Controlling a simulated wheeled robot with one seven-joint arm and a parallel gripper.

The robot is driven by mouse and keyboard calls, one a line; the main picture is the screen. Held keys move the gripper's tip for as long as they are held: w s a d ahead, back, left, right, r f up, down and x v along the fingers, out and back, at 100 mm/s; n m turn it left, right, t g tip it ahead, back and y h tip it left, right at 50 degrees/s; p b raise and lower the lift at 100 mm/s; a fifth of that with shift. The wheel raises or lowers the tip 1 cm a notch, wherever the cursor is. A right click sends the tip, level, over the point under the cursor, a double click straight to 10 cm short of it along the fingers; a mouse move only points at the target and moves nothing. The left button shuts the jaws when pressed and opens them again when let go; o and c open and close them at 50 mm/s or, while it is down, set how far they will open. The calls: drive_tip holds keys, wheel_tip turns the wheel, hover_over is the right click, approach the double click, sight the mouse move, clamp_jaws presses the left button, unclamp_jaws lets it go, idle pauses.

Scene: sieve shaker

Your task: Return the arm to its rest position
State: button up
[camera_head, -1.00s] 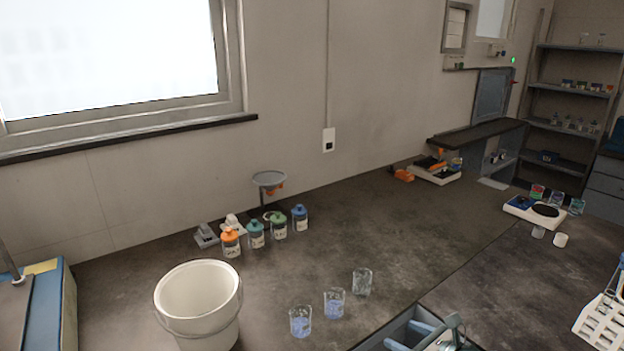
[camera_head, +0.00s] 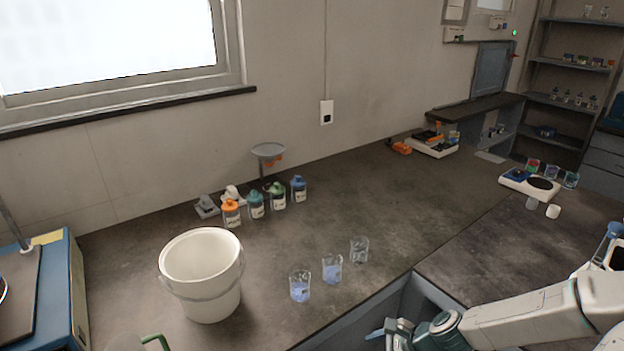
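My arm reaches in from the lower right in the head view, as a pale link with dark grey-green joints. Its end, with my gripper (camera_head: 398,334), is at the bottom edge, over the grey recess (camera_head: 418,305) in the bench front. The fingertips cannot be made out, so I cannot tell whether it is open or shut or holds anything. A small blue piece shows beside it, and I cannot tell what it belongs to.
A white bucket (camera_head: 202,275) stands on the bench (camera_head: 345,210) at left, with three beakers (camera_head: 331,269) right of it. Several capped bottles (camera_head: 256,205) stand behind. A balance (camera_head: 530,184) is at right.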

drive_tip(key=s+r+n+h, duration=0.3)
drive_tip(key=s+r+n, duration=0.2)
drive_tip(key=r+n, duration=0.4)
drive_tip(key=s+r+n+h, duration=0.4)
drive_tip(key=s+r+n, duration=0.2)
drive_tip(key=r+n, duration=0.3)
wheel_tip(320, 180, up, 5)
drive_tip(key=shift+d+f+g, duration=0.15)
drive_tip(key=shift+d+g, duration=0.15)
